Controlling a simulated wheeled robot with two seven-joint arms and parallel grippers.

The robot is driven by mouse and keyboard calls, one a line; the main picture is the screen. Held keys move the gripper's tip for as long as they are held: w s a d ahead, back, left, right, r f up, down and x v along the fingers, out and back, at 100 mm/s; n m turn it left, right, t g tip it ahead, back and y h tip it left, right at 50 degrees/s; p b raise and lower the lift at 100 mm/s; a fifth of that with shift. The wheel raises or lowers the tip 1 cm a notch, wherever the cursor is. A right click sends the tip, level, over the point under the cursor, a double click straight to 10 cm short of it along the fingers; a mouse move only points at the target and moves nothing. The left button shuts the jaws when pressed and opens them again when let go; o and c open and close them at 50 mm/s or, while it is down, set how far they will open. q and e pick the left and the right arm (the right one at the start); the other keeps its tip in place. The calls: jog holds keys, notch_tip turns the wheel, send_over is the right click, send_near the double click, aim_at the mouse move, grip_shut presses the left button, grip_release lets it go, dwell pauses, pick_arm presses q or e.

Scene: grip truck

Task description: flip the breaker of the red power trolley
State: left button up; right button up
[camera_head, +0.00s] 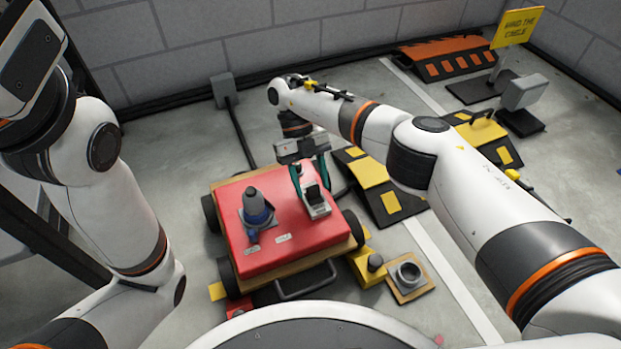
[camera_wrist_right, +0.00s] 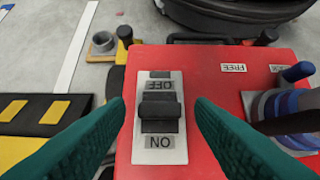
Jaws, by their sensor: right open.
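The red power trolley (camera_head: 262,210) stands on the floor in the middle of the head view, a red box on a wooden base with black wheels. The breaker (camera_head: 318,203) is a black switch on a pale plate on its top. In the right wrist view the black switch (camera_wrist_right: 159,112) sits between labels OFF and ON. My right gripper (camera_head: 311,182) is open, with its teal fingers (camera_wrist_right: 160,105) on either side of the switch in that view; I cannot tell whether they touch it. My left gripper is not in view; only my left arm shows.
A blue-grey plug or lever (camera_head: 256,207) stands on the trolley's top beside FREE and another label. A black and yellow ramp (camera_head: 370,175) lies to its right. A wooden block with a grey ring (camera_head: 409,275) lies at front right. A yellow sign (camera_head: 520,25) stands at the back right.

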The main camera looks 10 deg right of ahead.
notch_tip(320, 180, up, 10)
jog(key=p, duration=0.7)
jog(key=shift+p, duration=0.35)
